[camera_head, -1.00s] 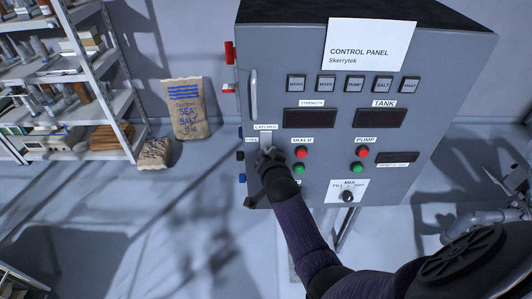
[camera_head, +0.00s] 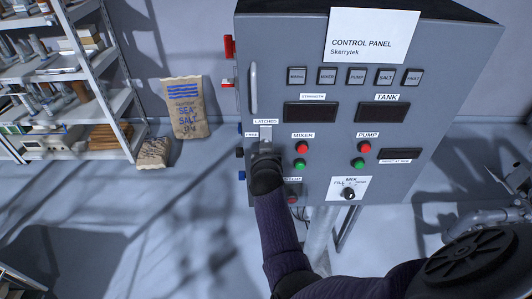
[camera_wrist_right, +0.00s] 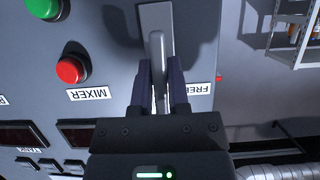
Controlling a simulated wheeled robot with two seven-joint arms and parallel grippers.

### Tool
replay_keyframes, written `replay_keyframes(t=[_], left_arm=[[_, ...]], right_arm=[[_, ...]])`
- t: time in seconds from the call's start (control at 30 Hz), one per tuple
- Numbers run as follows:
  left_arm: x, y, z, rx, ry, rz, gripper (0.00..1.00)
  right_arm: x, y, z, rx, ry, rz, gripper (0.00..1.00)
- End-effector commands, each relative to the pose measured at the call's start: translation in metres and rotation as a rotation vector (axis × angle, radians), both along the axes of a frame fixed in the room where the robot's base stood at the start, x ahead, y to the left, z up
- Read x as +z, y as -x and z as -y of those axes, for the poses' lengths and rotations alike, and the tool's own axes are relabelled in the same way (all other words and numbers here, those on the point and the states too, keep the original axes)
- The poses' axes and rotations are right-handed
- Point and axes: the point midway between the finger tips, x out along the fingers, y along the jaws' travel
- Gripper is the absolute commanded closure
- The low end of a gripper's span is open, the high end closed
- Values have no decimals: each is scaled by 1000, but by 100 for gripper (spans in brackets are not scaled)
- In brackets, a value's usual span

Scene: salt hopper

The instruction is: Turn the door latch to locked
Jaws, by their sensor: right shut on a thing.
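The door latch is a pale lever on a light plate (camera_head: 265,134) on the grey control panel's left side. A "LATCHED" label is above it and a "FREE" label to its left. In the right wrist view, which is upside down, the lever (camera_wrist_right: 157,55) lies about in line with its plate and runs between my fingers. My right gripper (camera_head: 266,158) is shut on this lever; it also shows in the right wrist view (camera_wrist_right: 158,95). It hides part of the lever in the head view. My left gripper is not in view.
The control panel (camera_head: 455,60) has a red mixer button (camera_head: 301,147) and a green button (camera_head: 299,163) close to the right of my gripper. A long door handle (camera_head: 254,88) is above. A salt sack (camera_head: 186,107) and a shelf (camera_head: 118,103) stand to the left.

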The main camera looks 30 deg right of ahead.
Motion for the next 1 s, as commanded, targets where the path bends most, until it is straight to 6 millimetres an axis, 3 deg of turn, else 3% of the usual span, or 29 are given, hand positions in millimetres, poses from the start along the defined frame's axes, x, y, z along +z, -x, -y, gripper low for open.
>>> replay_keyframes(t=[0.4,0.43,0.57,1.0], left_arm=[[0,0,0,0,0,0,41],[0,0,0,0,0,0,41],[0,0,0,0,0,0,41],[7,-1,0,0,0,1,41]], right_arm=[[1,0,0,1,5,0,100],[1,0,0,1,5,0,74],[1,0,0,1,5,0,46],[7,0,2,2,4,-2,45]])
